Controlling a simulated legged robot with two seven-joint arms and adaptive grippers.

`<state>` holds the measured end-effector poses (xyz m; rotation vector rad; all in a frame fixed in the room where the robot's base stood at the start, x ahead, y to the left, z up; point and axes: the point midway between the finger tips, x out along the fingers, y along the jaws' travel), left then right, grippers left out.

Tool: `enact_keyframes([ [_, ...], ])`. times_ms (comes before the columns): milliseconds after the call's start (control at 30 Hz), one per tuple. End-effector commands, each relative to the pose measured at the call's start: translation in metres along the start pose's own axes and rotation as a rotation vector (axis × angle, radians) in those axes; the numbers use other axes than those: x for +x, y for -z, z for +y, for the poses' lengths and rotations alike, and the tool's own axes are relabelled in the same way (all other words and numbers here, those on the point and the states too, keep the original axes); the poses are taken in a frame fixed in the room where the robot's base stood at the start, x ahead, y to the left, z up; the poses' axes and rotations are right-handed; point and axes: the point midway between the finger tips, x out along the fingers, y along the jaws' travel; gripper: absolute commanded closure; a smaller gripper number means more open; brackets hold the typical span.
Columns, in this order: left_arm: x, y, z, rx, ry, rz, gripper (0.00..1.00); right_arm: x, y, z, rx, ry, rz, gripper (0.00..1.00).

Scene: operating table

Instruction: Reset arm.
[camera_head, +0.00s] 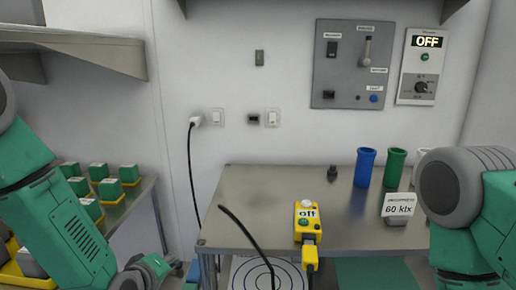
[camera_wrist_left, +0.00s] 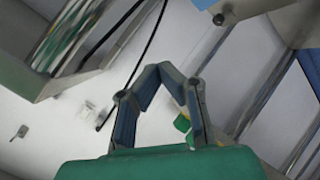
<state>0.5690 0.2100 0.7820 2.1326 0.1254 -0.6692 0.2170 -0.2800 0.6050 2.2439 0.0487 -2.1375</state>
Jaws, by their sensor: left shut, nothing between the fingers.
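My left arm comes in from the left in the head view, green with grey joints. My left gripper (camera_head: 168,271) is at the lower left, in front of and left of the metal table (camera_head: 270,185), apart from it. In the left wrist view the two fingers of my left gripper (camera_wrist_left: 165,72) meet at their tips, shut with nothing between them. My right arm shows at the right edge of the head view, in front of the table's right end. Its gripper is out of view.
A yellow box reading "off" (camera_head: 307,215), a blue cup (camera_head: 364,166), a green cup (camera_head: 394,167) and a "60 klx" sign (camera_head: 398,205) stand on the table. A side table with green blocks (camera_head: 98,171) is at left. A black cable (camera_head: 245,232) hangs in front.

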Motion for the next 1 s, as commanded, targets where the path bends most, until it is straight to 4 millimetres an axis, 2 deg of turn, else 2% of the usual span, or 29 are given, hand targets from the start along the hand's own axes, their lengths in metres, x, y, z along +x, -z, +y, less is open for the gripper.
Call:
enact_keyframes([
  [33, -0.009, -0.025, -0.034, 0.073, 0.071, -0.064, 1.0, 0.0, 0.0, 0.0, 0.0, 0.0, 0.0, 0.6],
  [100, -0.025, -0.055, -0.076, 0.182, 0.159, -0.153, 1.0, 0.0, 0.0, 0.0, 0.0, 0.0, 0.0, 0.6],
  [167, -0.043, -0.079, -0.112, 0.274, 0.23, -0.236, 1.0, 0.0, 0.0, 0.0, 0.0, 0.0, 0.0, 0.6],
  [300, -0.1, -0.127, -0.189, 0.484, 0.377, -0.452, 1.0, 0.0, 0.0, 0.0, 0.0, 0.0, 0.0, 0.6],
  [400, -0.144, -0.15, -0.232, 0.611, 0.455, -0.603, 1.0, 0.0, 0.0, 0.0, 0.0, 0.0, 0.0, 0.6],
  [500, -0.182, -0.165, -0.261, 0.708, 0.507, -0.73, 1.0, 0.0, 0.0, 0.0, 0.0, 0.0, 0.0, 0.6],
  [600, -0.208, -0.172, -0.278, 0.768, 0.535, -0.816, 1.0, 0.0, 0.0, 0.0, 0.0, 0.0, 0.0, 0.6],
  [700, -0.221, -0.175, -0.285, 0.796, 0.548, -0.858, 1.0, 0.0, 0.0, 0.0, 0.0, 0.0, 0.0, 0.6],
  [1000, -0.222, -0.176, -0.286, 0.801, 0.548, -0.865, 1.0, 0.0, 0.0, 0.0, 0.0, 0.0, 0.0, 0.6],
])
